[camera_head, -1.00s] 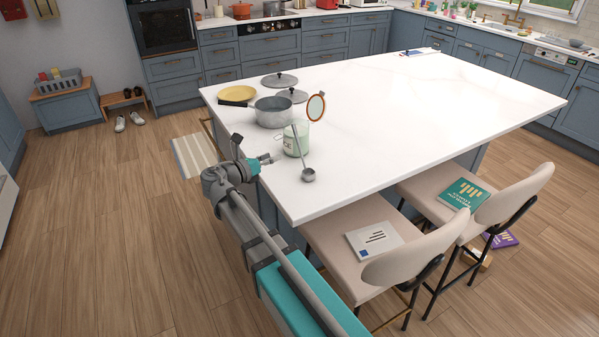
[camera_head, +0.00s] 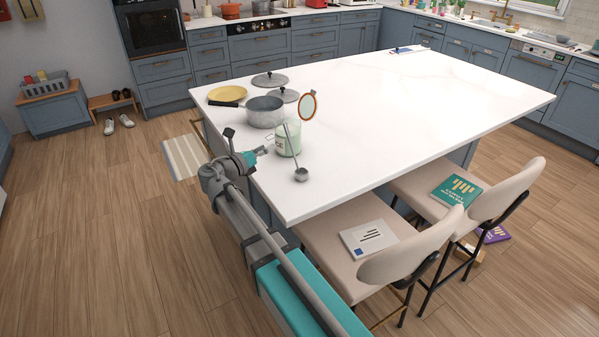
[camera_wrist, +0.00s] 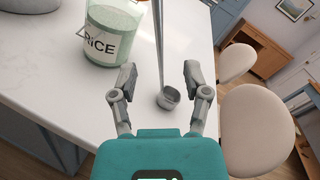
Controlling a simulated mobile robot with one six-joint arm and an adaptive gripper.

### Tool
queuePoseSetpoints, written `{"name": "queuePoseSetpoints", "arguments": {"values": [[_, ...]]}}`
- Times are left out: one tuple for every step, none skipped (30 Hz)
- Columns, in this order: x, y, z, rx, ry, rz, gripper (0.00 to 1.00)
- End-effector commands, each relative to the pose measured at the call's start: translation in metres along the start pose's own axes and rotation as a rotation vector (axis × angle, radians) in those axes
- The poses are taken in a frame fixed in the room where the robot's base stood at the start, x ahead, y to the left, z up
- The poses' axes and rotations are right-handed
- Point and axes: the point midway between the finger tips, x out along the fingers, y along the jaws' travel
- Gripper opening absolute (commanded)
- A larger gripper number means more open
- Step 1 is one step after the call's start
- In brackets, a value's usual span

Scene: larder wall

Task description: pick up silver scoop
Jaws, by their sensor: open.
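The silver scoop (camera_head: 301,175) has a small round cup and a long thin handle. Its cup is low at the near left part of the white island top, and its handle slants up against the rice jar (camera_head: 287,140). In the wrist view the scoop cup (camera_wrist: 168,98) shows between and beyond my open fingers, with its handle rising out of the top of the picture. The jar, labelled RICE (camera_wrist: 108,38), stands to its left. My gripper (camera_wrist: 158,80) is open and empty. In the head view my gripper (camera_head: 262,150) is just left of the jar, partly hidden by its own wrist.
A grey saucepan (camera_head: 266,112), yellow plate (camera_head: 228,94), grey lids (camera_head: 270,79) and a round orange-rimmed mirror (camera_head: 308,106) stand near the jar. Two beige chairs (camera_head: 365,225) are at the island's near side, one with a white book (camera_head: 368,238). The right of the island top (camera_head: 440,100) is clear.

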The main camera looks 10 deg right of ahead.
Motion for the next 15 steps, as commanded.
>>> {"name": "queuePoseSetpoints", "arguments": {"values": [[0.008,0.001,0.0,0.0,0.001,-0.002,0.61],[0.013,0.001,0.0,0.0,0.001,-0.001,0.61],[0.019,0.001,0.0,0.0,0.001,-0.001,0.61],[0.023,0.001,0.0,0.0,0.001,-0.002,0.61],[0.027,0.001,0.0,0.0,0.001,-0.002,0.61],[0.031,0.001,0.0,0.0,0.001,-0.001,0.61],[0.035,0.001,0.0,0.0,0.0,0.0,0.61],[0.038,0.001,0.0,0.0,0.0,0.0,0.61],[0.042,0.001,0.0,0.0,0.0,0.0,0.61],[0.044,0.001,0.0,0.0,0.0,0.0,0.61],[0.045,0.001,0.0,0.0,0.0,0.0,0.61],[0.047,0.001,0.0,0.0,0.0,0.0,0.61],[0.048,0.001,0.0,0.0,0.0,0.001,0.61],[0.049,0.001,0.0,0.0,0.0,0.001,0.61],[0.049,0.001,0.0,0.0,0.0,0.001,0.61]]}}
